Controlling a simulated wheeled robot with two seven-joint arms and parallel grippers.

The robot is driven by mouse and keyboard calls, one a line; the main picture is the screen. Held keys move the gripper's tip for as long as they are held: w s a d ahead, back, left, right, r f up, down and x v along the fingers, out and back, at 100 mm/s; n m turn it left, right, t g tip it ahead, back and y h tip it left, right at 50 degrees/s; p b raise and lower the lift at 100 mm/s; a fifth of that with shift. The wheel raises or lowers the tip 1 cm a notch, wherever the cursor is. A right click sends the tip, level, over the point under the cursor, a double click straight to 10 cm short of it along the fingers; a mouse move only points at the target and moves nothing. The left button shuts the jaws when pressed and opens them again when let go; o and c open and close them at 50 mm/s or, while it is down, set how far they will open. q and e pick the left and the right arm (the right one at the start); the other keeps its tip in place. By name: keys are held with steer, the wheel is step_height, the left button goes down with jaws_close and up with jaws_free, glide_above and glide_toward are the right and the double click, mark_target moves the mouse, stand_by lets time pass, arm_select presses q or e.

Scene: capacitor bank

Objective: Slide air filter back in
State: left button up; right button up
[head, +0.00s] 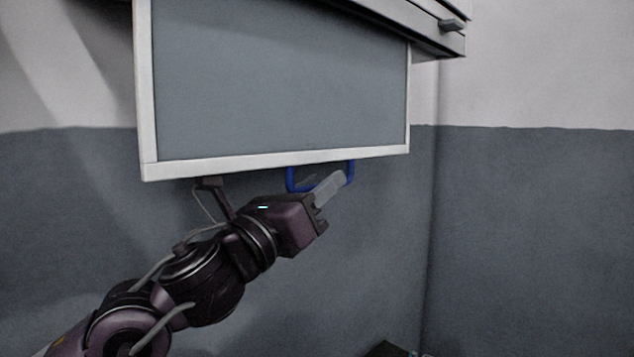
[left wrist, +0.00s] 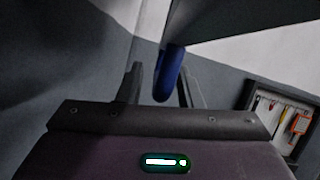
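The air filter (head: 285,85) is a flat grey panel in a white frame. In the head view it hangs down below a cabinet, with a blue U-shaped handle (head: 291,181) on its lower edge. My left gripper (head: 334,187) is at this handle from below, its fingers pointing up to the right. In the left wrist view the blue handle (left wrist: 168,78) shows between the two fingers of my left gripper (left wrist: 160,88), with a gap at the left finger. The gripper looks open around the handle. My right gripper is not seen.
The cabinet's lower edge (head: 437,42) with a small latch is above the filter. A wall corner stands to the right. A tool board (left wrist: 287,118) hangs at the right in the left wrist view.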

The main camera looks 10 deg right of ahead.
mark_target(308, 66)
arm_select(q)
jaws_close()
step_height(308, 66, up, 17)
steer(key=p, duration=0.4)
steer(key=shift+a+f+p, duration=0.1)
steer(key=shift+f+p, duration=0.1)
steer(key=shift+p, duration=0.1)
jaws_free()
steer(key=shift+f, duration=0.15)
